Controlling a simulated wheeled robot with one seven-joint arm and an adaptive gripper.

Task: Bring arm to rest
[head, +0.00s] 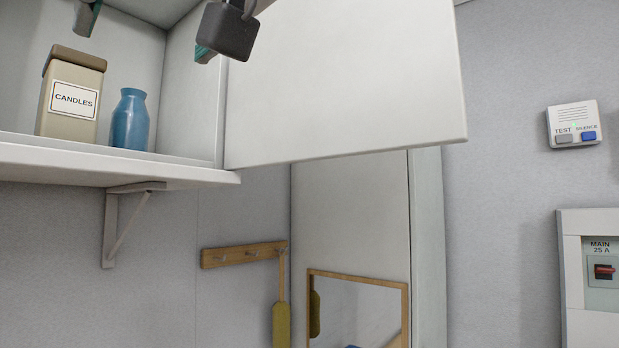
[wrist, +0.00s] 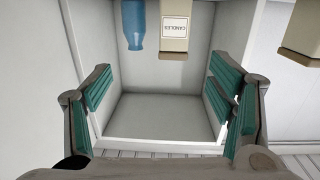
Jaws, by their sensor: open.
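My gripper (head: 146,35) is at the top left of the head view, in front of the open upper part of a white wall cabinet. Only parts of its teal-padded fingers show there. In the wrist view my gripper (wrist: 160,92) has its fingers spread wide with nothing between them. The cabinet interior (wrist: 160,110) shows beyond the fingers. My arm is mostly out of the head view.
On the cabinet shelf (head: 120,168) stand a tan CANDLES box (head: 70,122) and a blue bottle (head: 130,120). A white door panel (head: 345,90) juts out to the right, close to my gripper. Below are a hook rail (head: 243,254) and a wood-framed mirror (head: 360,308).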

